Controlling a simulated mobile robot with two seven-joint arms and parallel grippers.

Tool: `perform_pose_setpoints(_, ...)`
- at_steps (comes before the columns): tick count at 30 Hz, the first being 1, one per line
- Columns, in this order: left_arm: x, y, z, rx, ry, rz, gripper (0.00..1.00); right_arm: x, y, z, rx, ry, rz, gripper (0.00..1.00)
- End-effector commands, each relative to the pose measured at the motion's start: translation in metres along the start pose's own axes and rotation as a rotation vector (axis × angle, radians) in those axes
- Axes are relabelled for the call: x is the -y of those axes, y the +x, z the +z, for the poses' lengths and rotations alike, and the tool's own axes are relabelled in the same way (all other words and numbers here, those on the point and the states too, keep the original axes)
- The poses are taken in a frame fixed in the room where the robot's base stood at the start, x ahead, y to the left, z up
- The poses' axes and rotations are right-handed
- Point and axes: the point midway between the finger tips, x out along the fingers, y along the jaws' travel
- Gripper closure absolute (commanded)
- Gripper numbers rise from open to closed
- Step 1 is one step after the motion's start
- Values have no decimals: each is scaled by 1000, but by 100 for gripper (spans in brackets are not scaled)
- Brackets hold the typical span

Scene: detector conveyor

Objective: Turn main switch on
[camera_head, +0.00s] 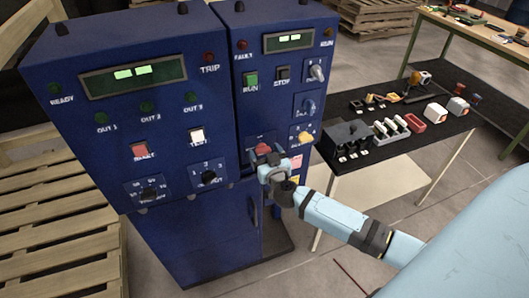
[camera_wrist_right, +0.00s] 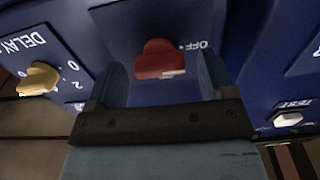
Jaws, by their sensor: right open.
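The main switch is a red knob (camera_head: 263,148) low on the right-hand blue cabinet (camera_head: 284,95). In the right wrist view the red knob (camera_wrist_right: 160,60) lies crosswise on its plate, with the upside-down label OFF beside it. My right gripper (camera_head: 268,167) is in front of the knob. In the wrist view its two fingers are apart, one on each side of the knob. I cannot tell whether they touch it. My left gripper is not in view.
A yellow DELAY knob (camera_wrist_right: 38,79) is left of the gripper in the wrist view, and a white TEST button (camera_wrist_right: 288,119) is right. A black table (camera_head: 440,140) with several small parts stands right of the cabinets. Wooden pallets (camera_head: 60,222) stand at the left.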

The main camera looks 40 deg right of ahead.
Motion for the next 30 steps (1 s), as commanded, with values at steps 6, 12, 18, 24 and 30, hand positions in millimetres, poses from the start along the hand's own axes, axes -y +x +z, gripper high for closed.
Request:
perform_pose_setpoints(6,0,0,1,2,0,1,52,0,6,0,1,1,0,23)
perform_pose_setpoints(12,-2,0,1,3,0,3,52,0,6,0,1,1,0,33)
perform_pose_setpoints(18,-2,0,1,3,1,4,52,0,5,0,1,1,0,73)
perform_pose_setpoints(24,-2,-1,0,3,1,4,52,0,5,0,1,10,0,73)
perform_pose_setpoints(30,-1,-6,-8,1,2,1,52,0,5,-2,2,74,1,73)
